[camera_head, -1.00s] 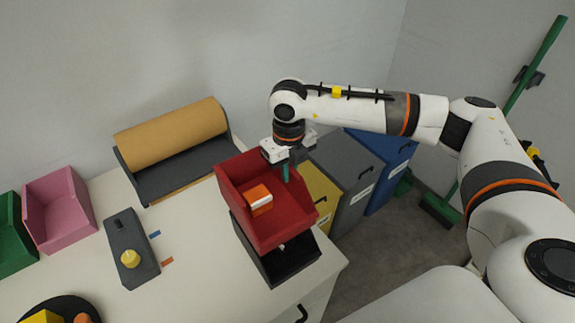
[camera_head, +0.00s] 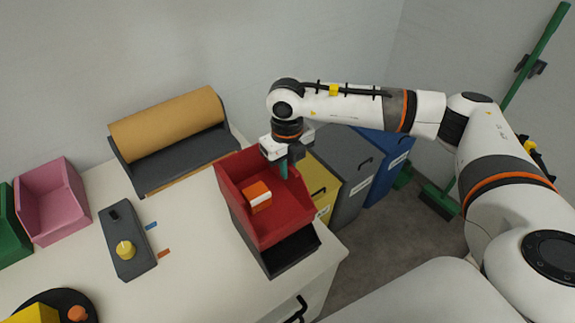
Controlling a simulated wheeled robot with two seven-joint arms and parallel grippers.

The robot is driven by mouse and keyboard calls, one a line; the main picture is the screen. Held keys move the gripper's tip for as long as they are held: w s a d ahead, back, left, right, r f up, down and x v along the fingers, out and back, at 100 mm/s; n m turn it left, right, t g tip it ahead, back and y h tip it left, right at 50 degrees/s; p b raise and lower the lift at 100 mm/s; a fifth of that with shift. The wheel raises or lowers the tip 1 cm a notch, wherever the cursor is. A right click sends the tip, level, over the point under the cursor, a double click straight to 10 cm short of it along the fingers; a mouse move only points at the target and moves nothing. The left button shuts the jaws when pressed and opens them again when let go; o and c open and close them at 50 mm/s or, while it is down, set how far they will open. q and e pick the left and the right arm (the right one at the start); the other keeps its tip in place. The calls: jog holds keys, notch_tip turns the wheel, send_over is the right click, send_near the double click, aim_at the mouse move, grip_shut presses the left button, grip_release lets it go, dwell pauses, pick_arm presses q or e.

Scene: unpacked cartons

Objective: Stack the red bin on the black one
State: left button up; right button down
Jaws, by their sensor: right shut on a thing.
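The red bin (camera_head: 284,228) is at the right end of the white table, over the black bin (camera_head: 292,253). The black bin's front and side show below it. The red bin looks roughly level and lined up with the black one; I cannot tell whether it rests fully on it. An orange and white block (camera_head: 258,197) lies inside the red bin. My right gripper (camera_head: 284,172) points down at the red bin's far right wall and is shut on it; its fingertips are partly hidden. My left gripper is not in view.
A pink bin (camera_head: 52,200) and a green bin (camera_head: 10,230) stand at the left. A brown paper roll (camera_head: 168,125) is at the back. A grey box with a yellow button (camera_head: 126,250) lies mid-table. Yellow, grey (camera_head: 345,165) and blue containers stand beyond the table's right edge.

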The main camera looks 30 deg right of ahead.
jog(key=c, duration=1.4)
grip_release()
jog(key=shift+o, duration=0.2)
jog(key=shift+r, duration=0.55)
notch_tip(320, 180, up, 11)
jog(key=b, duration=0.2)
jog(key=shift+b, duration=0.4)
jog(key=shift+s+a+f, duration=0.1)
